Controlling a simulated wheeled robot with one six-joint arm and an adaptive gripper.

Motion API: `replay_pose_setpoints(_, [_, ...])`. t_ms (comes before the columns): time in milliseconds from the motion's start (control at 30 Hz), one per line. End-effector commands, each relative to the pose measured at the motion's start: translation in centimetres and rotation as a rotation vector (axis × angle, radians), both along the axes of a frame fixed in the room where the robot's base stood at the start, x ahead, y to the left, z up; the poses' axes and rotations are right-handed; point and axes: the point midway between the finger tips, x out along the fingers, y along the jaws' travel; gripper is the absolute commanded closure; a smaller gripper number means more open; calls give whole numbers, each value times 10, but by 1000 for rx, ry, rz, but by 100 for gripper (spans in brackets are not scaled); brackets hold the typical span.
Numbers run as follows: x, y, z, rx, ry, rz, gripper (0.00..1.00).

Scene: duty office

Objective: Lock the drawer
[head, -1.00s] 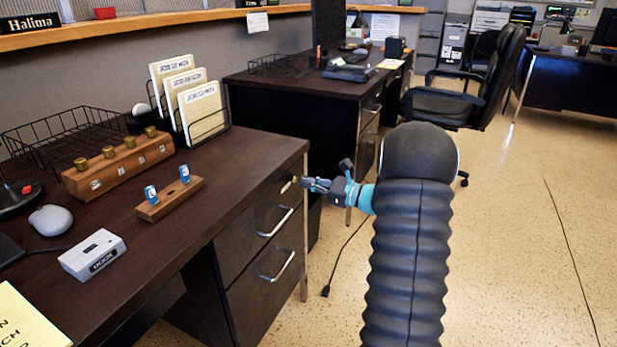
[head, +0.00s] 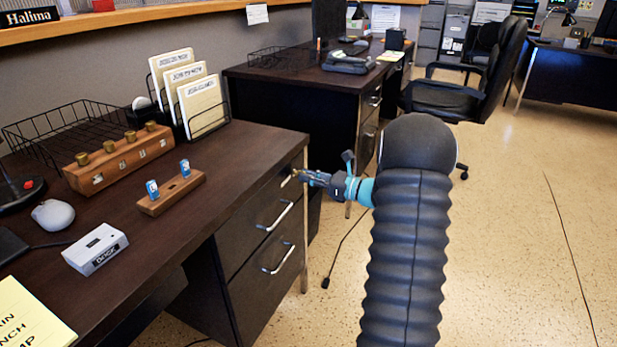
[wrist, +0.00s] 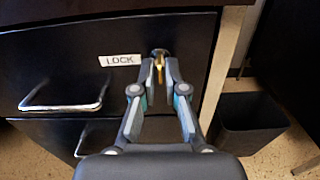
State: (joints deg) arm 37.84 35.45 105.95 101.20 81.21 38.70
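The black desk drawer (wrist: 60,60) with a "LOCK" label (wrist: 120,60) looks shut, flush with the desk front. Its silver handle (wrist: 62,98) is at the left in the wrist view, and the drawer also shows in the head view (head: 250,218). The round lock (wrist: 160,52) sits right of the label, near the drawer's upper right corner. My gripper (wrist: 160,75) is shut on a small brass key (wrist: 159,65). The key points at the lock and its tip meets it; I cannot tell how deep it is. In the head view my gripper (head: 305,176) is at the drawer front.
A lower drawer with a handle (head: 280,258) is below. A dark bin (wrist: 248,125) stands on the floor at right. On the desktop are a wooden block with brass knobs (head: 120,160), a wooden stand with blue tags (head: 172,193) and a file rack (head: 200,105).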

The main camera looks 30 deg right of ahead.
Motion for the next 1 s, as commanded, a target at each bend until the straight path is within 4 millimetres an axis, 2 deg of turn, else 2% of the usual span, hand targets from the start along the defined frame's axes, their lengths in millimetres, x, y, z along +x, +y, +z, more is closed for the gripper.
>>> replay_pose_setpoints(333, [-1, -1, 0, -1, -1, 0, 71])
replay_pose_setpoints(467, [-7, -7, 0, -2, -1, -2, 71])
replay_pose_setpoints(1000, [-82, -65, 0, 0, 0, -3, 71])
